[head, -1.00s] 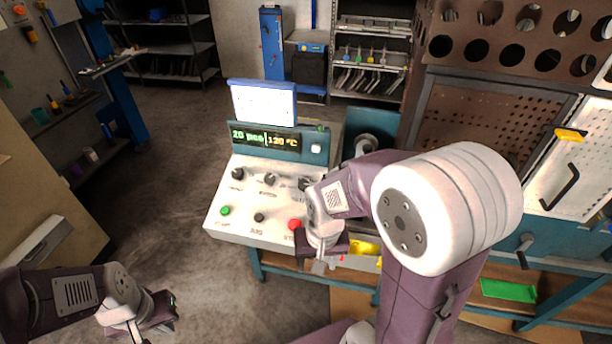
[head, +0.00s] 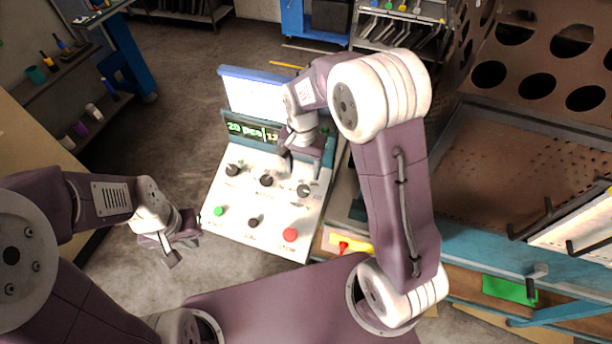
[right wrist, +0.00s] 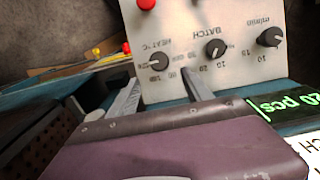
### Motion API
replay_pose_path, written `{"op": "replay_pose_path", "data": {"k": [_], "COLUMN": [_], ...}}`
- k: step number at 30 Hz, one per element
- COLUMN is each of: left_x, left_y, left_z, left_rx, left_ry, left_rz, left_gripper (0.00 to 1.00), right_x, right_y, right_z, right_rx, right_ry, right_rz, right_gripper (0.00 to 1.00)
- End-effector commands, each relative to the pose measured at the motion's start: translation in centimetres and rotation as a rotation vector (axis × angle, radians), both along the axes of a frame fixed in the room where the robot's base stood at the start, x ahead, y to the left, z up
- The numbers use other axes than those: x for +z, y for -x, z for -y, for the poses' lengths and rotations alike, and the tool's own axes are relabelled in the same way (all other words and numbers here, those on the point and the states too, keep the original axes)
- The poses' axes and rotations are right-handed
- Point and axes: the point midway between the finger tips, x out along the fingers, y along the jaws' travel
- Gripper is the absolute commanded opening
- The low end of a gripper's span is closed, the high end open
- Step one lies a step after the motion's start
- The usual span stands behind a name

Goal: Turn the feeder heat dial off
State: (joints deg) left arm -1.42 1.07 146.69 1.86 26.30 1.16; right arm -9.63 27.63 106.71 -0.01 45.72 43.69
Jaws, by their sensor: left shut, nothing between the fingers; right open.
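The heat dial (head: 304,190) is a black knob at the right end of the dial row on the white sloping panel (head: 225,200). It also shows in the right wrist view (right wrist: 160,60), with HEAT °C printed beside it. My right gripper (head: 302,167) is open and empty just behind the dial. In the right wrist view my right gripper (right wrist: 162,92) has its fingers spread, with the dial ahead of the gap between them, not gripped. The display (head: 245,130) reads 20 pcs; its heat value is partly hidden by my right arm. My left gripper (head: 172,258) is shut and empty, left of the panel.
The batch dial (head: 266,180) and minutes dial (head: 232,170) sit left of the heat dial. A green button (head: 219,211), black knob (head: 253,222) and red button (head: 290,235) line the near edge. A perforated brown rack stands at the right. The floor left of the panel is open.

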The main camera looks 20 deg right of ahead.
Motion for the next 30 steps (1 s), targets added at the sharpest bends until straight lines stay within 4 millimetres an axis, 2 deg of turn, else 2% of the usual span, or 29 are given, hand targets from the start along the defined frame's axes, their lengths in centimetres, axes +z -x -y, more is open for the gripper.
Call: {"op": "replay_pose_path", "data": {"k": [5,12,16,21,27,30], "left_x": [0.0,0.6,0.8,0.9,0.9,0.9], "left_y": [0.0,0.0,0.0,0.0,0.0,0.0], "left_z": [0.0,0.0,0.0,0.0,0.0,0.0], "left_rx": [0.0,0.0,0.0,0.0,0.0,0.0], "left_ry": [0.0,0.0,0.0,0.0,0.0,0.0], "left_rz": [0.0,0.0,0.0,0.0,0.0,0.0], "left_gripper": [0.0,0.0,0.0,0.0,0.0,0.0], "right_x": [-1.2,-6.1,-8.1,-9.1,-9.1,-9.1], "right_y": [0.1,0.2,0.1,0.0,0.0,0.0], "right_z": [0.0,0.1,0.1,0.1,0.1,0.1], "right_rx": [0.0,0.0,0.0,0.0,0.0,0.0], "right_ry": [0.001,0.001,0.001,-0.001,0.0,0.0], "right_rz": [-0.004,-0.006,-0.003,0.001,0.001,0.001], "right_gripper": [0.58,0.58,0.58,0.58,0.58,0.3]}}
